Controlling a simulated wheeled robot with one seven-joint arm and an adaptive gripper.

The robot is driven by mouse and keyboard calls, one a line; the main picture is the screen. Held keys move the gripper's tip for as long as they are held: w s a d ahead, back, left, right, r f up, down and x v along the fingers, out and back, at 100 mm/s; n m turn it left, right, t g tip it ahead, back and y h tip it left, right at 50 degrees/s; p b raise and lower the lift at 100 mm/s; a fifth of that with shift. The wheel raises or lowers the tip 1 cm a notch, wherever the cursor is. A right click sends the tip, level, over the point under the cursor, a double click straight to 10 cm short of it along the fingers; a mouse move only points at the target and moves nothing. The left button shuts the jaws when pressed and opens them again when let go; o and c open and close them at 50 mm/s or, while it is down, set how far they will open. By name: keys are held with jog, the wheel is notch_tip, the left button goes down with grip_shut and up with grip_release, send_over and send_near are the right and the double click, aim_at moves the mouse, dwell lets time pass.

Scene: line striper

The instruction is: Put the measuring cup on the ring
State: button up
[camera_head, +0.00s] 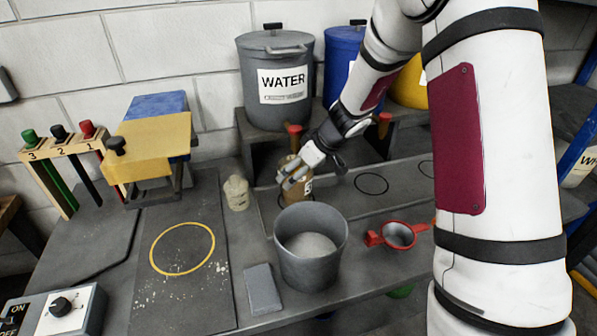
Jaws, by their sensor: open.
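A small grey cup with a red rim and handle (398,236), which looks like the measuring cup, is at the right front of the grey bench. A yellow ring (154,263) is marked on the dark board at the left and is empty. Black rings are marked on the raised strip behind the bucket; one ring (371,193) is empty, and another is partly hidden by my arm. My gripper (290,177) is open at a brown labelled container (294,193), left of and behind the cup. I cannot tell whether the fingers touch the container.
A grey bucket (310,271) with pale contents stands front centre, beside a grey block (262,289). A pale bottle (236,193) stands left of the brown container. A WATER bin (274,103) stands on the shelf behind. A switch box (70,310) is front left.

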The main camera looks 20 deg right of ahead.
jog(key=v, duration=1.1)
jog(key=s+a+r+m, duration=0.2)
jog(key=s+a+r, duration=0.3)
jog(key=s+r, duration=0.55)
jog(key=s+d+r+m+h, duration=0.1)
jog(key=s+m+h, duration=0.2)
jog(key=s, duration=1.5)
jog(key=shift+s+r+m+h+b, duration=0.3)
jog(key=shift+s+m+h+b, duration=0.1)
jog(key=shift+m, duration=0.7)
